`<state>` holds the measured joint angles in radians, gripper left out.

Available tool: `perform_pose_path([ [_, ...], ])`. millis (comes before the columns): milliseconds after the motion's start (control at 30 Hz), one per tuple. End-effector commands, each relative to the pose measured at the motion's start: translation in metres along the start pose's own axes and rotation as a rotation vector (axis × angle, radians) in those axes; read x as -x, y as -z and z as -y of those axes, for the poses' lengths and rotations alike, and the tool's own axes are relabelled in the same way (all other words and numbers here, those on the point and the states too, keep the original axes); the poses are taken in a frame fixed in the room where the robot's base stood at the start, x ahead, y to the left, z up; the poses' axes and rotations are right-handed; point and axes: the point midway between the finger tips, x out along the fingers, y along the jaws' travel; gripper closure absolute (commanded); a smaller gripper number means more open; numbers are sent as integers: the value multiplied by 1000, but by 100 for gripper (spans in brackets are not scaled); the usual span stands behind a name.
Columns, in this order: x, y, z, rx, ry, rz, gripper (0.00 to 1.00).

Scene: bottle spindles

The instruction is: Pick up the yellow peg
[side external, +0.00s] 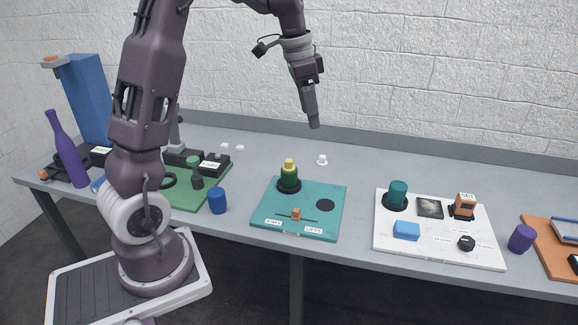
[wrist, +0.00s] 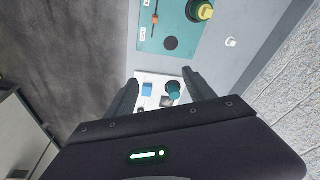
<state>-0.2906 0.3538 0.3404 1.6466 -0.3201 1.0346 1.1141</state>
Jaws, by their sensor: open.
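A yellow peg (side external: 289,164) stands upright, with its top showing above a dark green cylinder (side external: 289,178) on a teal board (side external: 262,215). In the wrist view the yellow peg (wrist: 205,12) is at the top edge, partly cut off. My gripper (side external: 313,122) hangs above the table, behind and to the right of the peg, well clear of it. In the wrist view my gripper (wrist: 160,84) has its two fingers apart with nothing between them. The lower part of the peg is hidden inside the green cylinder.
The teal board also bears an orange slider (side external: 296,213) and a dark disc (side external: 325,205). A white board (side external: 440,250) with a teal cylinder (side external: 398,193) stands right. A blue cup (side external: 217,201) is left. A small white piece (side external: 322,160) lies behind the teal board.

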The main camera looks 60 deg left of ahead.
Motion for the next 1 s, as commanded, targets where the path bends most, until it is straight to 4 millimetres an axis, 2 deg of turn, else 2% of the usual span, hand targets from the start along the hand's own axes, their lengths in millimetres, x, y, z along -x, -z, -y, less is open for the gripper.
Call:
perform_pose_path([
  [33,-33,-6,40,-47,-7,48,37],
  [100,-74,-17,86,-143,-16,99,37],
  [200,-126,-40,130,-273,-39,158,37],
  [300,-158,-57,152,-364,-62,192,37],
  [433,-178,-65,159,-412,-74,205,37],
  [800,-237,-74,159,-412,-75,206,37],
  [1000,-242,-74,159,-413,-72,205,37],
])
